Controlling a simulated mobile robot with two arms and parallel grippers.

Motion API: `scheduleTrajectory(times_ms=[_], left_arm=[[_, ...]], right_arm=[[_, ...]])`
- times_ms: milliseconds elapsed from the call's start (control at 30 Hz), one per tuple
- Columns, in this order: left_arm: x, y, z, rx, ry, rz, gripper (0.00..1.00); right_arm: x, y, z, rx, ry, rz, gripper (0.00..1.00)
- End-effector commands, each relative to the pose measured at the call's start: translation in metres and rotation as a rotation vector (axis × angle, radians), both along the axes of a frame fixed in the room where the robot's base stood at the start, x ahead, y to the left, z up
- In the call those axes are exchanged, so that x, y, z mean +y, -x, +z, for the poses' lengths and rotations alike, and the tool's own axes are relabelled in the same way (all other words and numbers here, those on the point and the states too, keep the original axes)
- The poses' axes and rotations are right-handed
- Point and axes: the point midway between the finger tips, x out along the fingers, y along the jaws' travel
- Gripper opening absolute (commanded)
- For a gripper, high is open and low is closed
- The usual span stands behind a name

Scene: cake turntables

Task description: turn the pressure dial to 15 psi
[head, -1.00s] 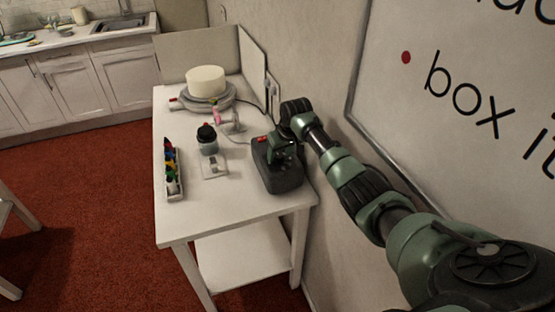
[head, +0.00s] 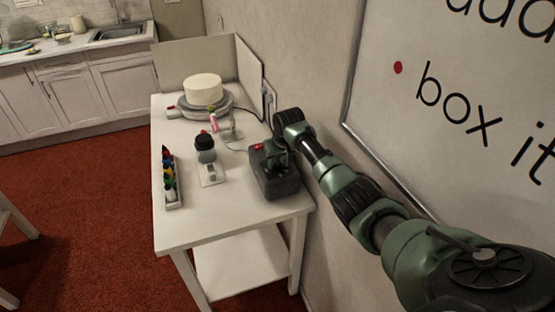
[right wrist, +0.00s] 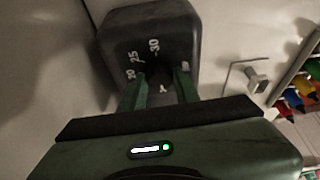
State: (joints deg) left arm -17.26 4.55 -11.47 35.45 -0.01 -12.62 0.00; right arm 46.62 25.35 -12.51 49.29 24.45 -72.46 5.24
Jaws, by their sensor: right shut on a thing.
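The dark grey compressor (head: 278,182) stands at the right edge of the white table, near the wall, with a red switch (head: 258,147) on top. My right gripper (head: 277,160) reaches down onto it. In the right wrist view, the compressor (right wrist: 122,28) has white numbers around a dark dial (right wrist: 158,76). My right gripper's green fingers (right wrist: 160,88) stand on either side of the dial and are shut on it. The fingers hide most of the dial, and I cannot read its setting. My left gripper is out of view.
On the table (head: 225,222) are a white cake (head: 202,88) on a grey turntable (head: 220,101), a pink airbrush (head: 213,122), a dark-capped jar (head: 205,150) and a rack of colour bottles (head: 175,197). A whiteboard (head: 450,60) hangs at the right. The table's front is clear.

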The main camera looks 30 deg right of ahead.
Motion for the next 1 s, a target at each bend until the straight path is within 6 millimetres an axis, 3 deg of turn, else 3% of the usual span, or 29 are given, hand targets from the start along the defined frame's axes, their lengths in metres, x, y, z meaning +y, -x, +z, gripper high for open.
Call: scheduleTrajectory(times_ms=[200,433,1000], left_arm=[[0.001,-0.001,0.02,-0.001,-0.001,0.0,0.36],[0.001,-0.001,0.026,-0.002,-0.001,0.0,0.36],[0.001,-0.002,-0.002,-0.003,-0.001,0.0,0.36]], right_arm=[[0.003,-0.001,0.003,0.0,-0.002,-0.172,0.0],[0.004,-0.001,0.0,0.0,-0.002,-0.391,0.0],[0.005,-0.004,-0.003,-0.002,-0.003,-0.83,0.0]])
